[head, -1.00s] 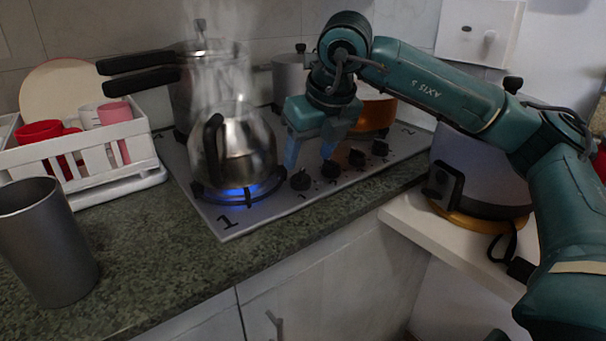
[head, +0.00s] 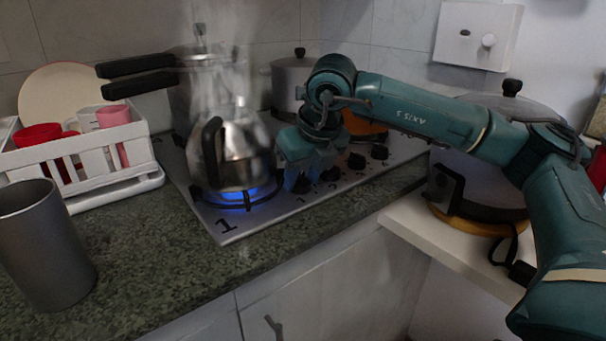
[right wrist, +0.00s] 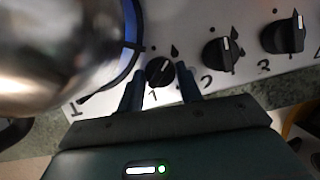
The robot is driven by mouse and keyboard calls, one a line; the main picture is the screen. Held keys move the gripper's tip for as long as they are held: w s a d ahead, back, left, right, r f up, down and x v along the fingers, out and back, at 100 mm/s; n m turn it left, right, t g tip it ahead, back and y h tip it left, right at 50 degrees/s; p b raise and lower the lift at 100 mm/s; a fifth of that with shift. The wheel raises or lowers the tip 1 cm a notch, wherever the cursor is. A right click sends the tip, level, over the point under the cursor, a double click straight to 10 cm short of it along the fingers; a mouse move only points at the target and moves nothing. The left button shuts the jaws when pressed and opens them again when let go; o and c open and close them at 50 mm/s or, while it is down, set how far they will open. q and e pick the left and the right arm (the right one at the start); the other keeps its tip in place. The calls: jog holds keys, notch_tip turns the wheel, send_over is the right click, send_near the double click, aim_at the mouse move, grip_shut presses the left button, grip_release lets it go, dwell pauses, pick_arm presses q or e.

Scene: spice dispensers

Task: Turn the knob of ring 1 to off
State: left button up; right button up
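Ring 1 (head: 232,203) burns with a blue flame under a steel kettle (head: 238,160), beside the printed "1". Its knob (right wrist: 159,72) is black with a white pointer line, tilted away from the drop-shaped mark, above the number 1 in the right wrist view. In the head view the knob (head: 301,186) is partly hidden by my right gripper (head: 306,180). In the right wrist view my right gripper (right wrist: 160,78) is open, with one finger on each side of the knob and small gaps between. My left gripper is not in view.
Other knobs (right wrist: 222,52) sit in a row to the right of knob 1. Pots stand behind the kettle, and a large pot (head: 478,180) stands on the right shelf. A metal cup (head: 45,245) and a white dish rack (head: 90,155) are at the left.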

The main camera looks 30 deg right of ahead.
jog(key=c, duration=0.4)
jog(key=shift+c, duration=0.2)
